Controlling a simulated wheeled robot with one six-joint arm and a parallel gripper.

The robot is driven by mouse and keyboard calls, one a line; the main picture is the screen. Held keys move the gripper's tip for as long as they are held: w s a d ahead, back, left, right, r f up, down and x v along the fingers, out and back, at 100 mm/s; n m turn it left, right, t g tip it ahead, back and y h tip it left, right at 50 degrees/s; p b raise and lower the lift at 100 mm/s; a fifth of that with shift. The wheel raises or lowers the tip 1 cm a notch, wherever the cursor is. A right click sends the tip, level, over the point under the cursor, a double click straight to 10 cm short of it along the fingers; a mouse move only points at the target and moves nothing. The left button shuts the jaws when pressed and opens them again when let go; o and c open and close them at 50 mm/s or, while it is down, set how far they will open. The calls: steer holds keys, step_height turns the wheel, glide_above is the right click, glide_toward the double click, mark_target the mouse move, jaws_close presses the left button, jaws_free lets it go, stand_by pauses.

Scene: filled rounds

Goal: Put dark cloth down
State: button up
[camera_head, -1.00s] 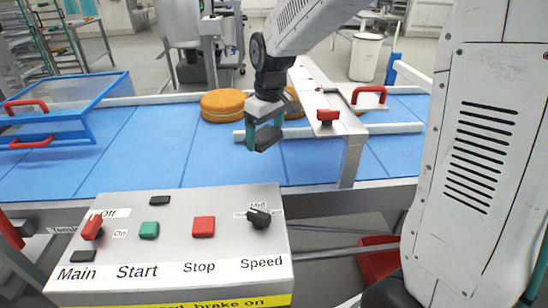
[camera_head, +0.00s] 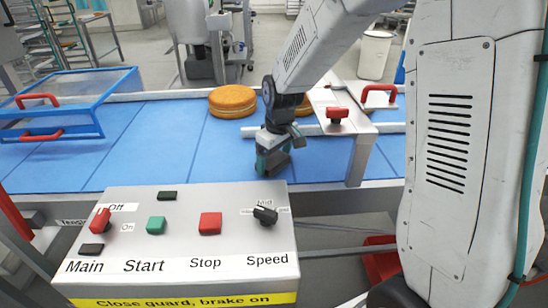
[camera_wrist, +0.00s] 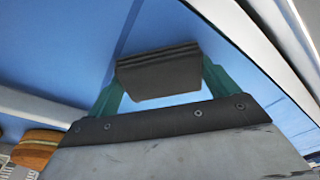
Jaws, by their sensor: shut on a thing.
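The dark cloth (camera_wrist: 158,74) is a folded, dark grey pad between the two green fingers of my gripper (camera_wrist: 160,88) in the wrist view. Blue belt shows around it. In the head view my gripper (camera_head: 273,165) is low over the blue belt (camera_head: 120,160), near its front edge and left of the metal bridge. The cloth (camera_head: 276,161) shows there as a small dark shape at the fingers. I cannot tell whether it touches the belt.
A control box (camera_head: 180,245) with switches and buttons stands in front of the belt. A round orange-brown cake (camera_head: 232,102) sits on the belt behind my gripper. A blue-framed clear guard (camera_head: 70,105) is at left. A metal bridge (camera_head: 345,122) with a red knob stands close at right.

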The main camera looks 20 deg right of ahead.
mark_target(278, 162)
steer(key=o, duration=1)
steer(key=shift+f, duration=0.1)
steer(key=shift+o, duration=0.2)
step_height(278, 162, up, 12)
steer(key=s, duration=0.1)
steer(key=shift+s+d, duration=0.2)
steer(key=shift+d, duration=0.1)
steer(key=s+d+r+m+t, duration=0.1)
steer(key=s+r+m+t, duration=0.1)
steer(key=s+r, duration=0.5)
steer(key=s+d+r+m+t, duration=0.1)
steer(key=s+r+m+t, duration=0.15)
steer(key=s, duration=0.85)
steer(key=s+f+g, duration=0.4)
steer(key=s+f, duration=0.1)
steer(key=s, duration=0.5)
steer(key=shift+s+m+h, duration=0.25)
steer(key=shift+m+h, duration=0.05)
steer(key=shift+m, duration=0.15)
